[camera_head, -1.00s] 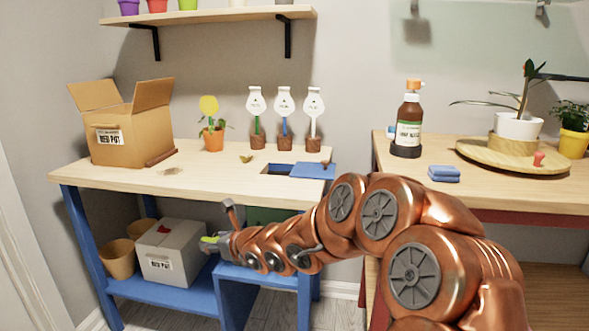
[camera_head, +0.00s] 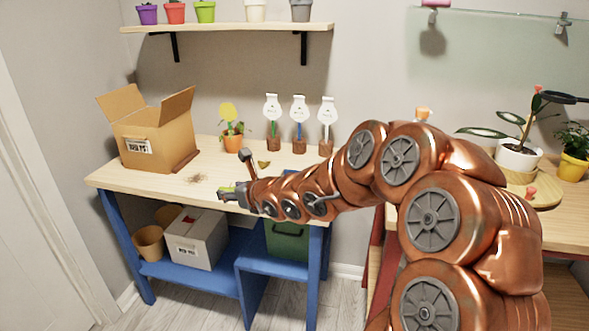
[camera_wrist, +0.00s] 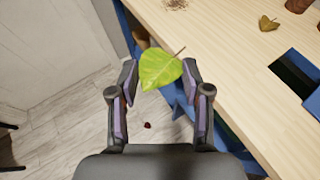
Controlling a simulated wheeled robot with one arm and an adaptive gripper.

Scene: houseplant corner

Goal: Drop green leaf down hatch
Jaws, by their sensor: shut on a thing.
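The green leaf (camera_wrist: 160,70) is yellow-green with a thin stem and sits between the fingertips of my gripper (camera_wrist: 160,78). In the head view my gripper (camera_head: 230,192) is shut on the leaf (camera_head: 226,189) at the front edge of the wooden bench. In the wrist view the leaf is over the bench edge and floor, left of the hatch. The hatch (camera_wrist: 291,74) is a dark rectangular opening in the bench top with a blue cover (camera_wrist: 313,103) beside it. In the head view my arm hides most of the hatch.
A brown dry leaf (camera_wrist: 269,23) lies on the bench (camera_head: 120,178) near the hatch, and soil crumbs (camera_head: 197,180) lie farther left. A cardboard box (camera_head: 155,135) and a potted yellow plant (camera_head: 232,138) stand behind. A green bin (camera_head: 287,243) is under the bench.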

